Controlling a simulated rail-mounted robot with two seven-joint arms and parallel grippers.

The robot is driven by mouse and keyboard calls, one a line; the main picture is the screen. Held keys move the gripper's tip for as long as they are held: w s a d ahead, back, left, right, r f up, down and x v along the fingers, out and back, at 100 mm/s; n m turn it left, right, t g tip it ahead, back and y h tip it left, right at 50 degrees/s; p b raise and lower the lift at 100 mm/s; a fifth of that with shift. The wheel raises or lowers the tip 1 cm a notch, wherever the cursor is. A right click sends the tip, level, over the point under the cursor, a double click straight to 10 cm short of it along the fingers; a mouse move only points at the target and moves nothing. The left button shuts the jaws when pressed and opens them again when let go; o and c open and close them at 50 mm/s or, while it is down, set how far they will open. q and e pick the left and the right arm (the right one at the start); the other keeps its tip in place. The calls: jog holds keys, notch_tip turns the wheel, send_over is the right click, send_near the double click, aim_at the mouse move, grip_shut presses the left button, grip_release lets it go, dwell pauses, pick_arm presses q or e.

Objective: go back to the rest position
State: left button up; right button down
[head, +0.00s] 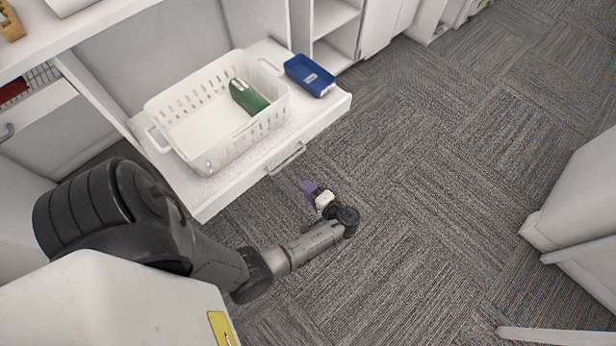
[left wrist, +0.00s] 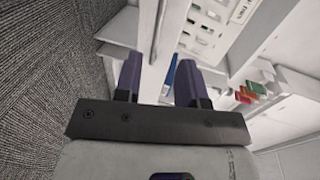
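My left arm reaches in from the left in the head view, and my left gripper (head: 309,188) hangs over the carpet just in front of the open drawer. In the left wrist view its two purple fingers (left wrist: 160,80) stand well apart with nothing between them that they touch. My right gripper is in neither view.
A white drawer (head: 328,107) is pulled out, holding a white perforated basket (head: 212,163) with a green item (head: 247,97) inside. A blue bin (head: 310,75) sits beside the basket. White cabinets (head: 570,215) stand at the right. The carpet between is clear.

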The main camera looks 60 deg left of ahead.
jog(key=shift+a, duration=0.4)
